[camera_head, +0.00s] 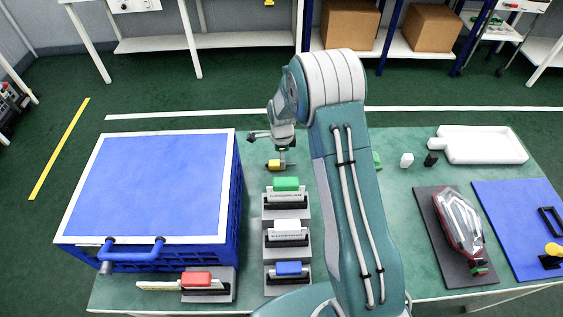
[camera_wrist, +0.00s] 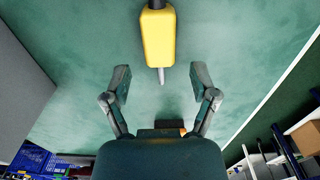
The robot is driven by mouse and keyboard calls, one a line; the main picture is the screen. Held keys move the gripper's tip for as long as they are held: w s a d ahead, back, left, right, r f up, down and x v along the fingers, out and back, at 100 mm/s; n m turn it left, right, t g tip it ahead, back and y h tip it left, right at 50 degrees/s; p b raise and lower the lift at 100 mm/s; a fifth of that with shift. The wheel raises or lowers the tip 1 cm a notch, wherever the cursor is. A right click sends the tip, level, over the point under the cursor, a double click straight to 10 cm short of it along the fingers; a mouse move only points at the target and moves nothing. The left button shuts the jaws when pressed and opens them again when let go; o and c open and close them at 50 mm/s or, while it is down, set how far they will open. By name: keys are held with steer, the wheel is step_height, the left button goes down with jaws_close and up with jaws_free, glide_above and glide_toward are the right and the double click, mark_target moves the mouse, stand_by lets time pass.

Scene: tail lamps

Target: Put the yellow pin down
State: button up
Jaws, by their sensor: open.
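The yellow pin (camera_wrist: 158,38) has a yellow body with a dark end and a thin metal tip. In the wrist view it lies at the top centre over the green table surface, its tip pointing toward my gripper (camera_wrist: 160,82). My gripper's two fingers are spread wide, one on each side of the tip, with gaps to both. In the head view the yellow pin (camera_head: 273,165) shows small just below my gripper (camera_head: 279,145), near the table's far edge. I cannot tell the exact height between gripper and pin.
A blue-topped crate (camera_head: 150,185) stands at left. Holders with a green block (camera_head: 286,184), a white block (camera_head: 287,225), a blue block (camera_head: 289,268) and a red block (camera_head: 196,279) stand nearer. A tail lamp (camera_head: 459,226) lies on a dark mat at right. A white tray (camera_head: 483,155) is at far right.

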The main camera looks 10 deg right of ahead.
steer(key=s+r+n+t, duration=0.1)
steer(key=s+r+n, duration=0.2)
steer(key=r, duration=0.8)
steer(key=s+r+n, duration=0.2)
steer(key=s+r, duration=0.1)
steer(key=r, duration=0.7)
steer(key=s+r+n+t, duration=0.1)
steer(key=s+r+n, duration=0.3)
steer(key=s, duration=0.4)
steer(key=s+r+n+t, duration=0.2)
steer(key=s+r+n, duration=0.1)
steer(key=s+n, duration=0.3)
steer(key=s+r+n+t, duration=0.1)
steer(key=s+r+n, duration=0.3)
steer(key=s, duration=0.6)
steer(key=shift+s+d+r+n+t, duration=0.15)
steer(key=shift+d+r+n+t, duration=0.2)
steer(key=shift+n, duration=0.25)
steer(key=shift+c, duration=1.3)
steer(key=shift+a, duration=0.15)
